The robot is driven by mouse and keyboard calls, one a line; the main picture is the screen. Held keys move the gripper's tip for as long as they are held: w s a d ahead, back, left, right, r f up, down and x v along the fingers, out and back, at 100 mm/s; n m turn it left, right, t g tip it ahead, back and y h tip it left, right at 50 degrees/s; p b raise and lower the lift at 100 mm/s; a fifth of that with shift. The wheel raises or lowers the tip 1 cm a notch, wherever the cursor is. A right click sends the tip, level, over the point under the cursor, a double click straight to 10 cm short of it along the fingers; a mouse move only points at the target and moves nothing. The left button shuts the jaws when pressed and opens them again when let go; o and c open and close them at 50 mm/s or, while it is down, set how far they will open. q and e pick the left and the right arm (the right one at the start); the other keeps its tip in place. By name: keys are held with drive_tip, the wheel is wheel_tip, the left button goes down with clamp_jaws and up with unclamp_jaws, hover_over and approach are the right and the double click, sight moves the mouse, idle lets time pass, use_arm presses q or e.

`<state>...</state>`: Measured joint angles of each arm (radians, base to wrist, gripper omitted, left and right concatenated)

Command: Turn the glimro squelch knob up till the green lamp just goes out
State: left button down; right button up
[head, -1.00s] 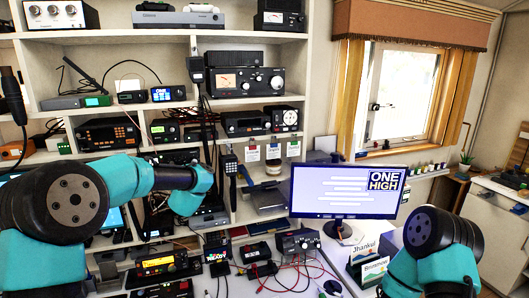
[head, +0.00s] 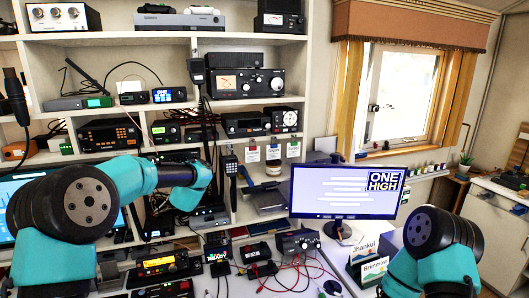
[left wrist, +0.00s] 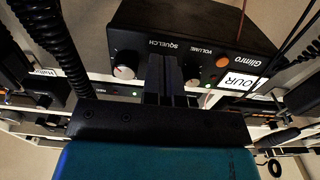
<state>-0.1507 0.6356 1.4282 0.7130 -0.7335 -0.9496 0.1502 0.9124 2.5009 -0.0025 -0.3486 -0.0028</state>
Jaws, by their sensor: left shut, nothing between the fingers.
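The Glimro radio (left wrist: 195,30) is a black box in the left wrist view, seen at a tilt. Its squelch knob (left wrist: 124,72) is small and pale with a reddish mark, under the word SQUELCH. My left gripper (left wrist: 171,70) is shut and empty, in front of the radio's face, to the right of the squelch knob. It covers part of the panel. An orange button (left wrist: 222,62) sits by the name Glimro. A small green light (left wrist: 135,93) shows below the knob; I cannot tell whether it belongs to this radio. My right gripper is out of the picture.
A black coiled cord (left wrist: 75,45) hangs left of the radio, and thin cables cross on the right. Shelves of radios (head: 245,82) fill the back wall. A monitor (head: 345,190) stands on the desk at right, with test leads nearby.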

use_arm(q)
drive_tip(key=shift+w+a+r, duration=0.15)
drive_tip(key=shift+a+r, duration=0.2)
drive_tip(key=shift+a, duration=0.35)
idle(0.7)
drive_tip(key=shift+f, duration=0.45)
drive_tip(key=shift+d, duration=0.1)
drive_tip(key=v, duration=0.5)
drive_tip(key=shift+s+d+f, duration=0.1)
drive_tip(key=shift+s+d, duration=0.1)
drive_tip(key=shift+s, duration=0.1)
idle(0.3)
drive_tip(key=shift+s+d, duration=0.3)
drive_tip(key=shift+d, duration=0.25)
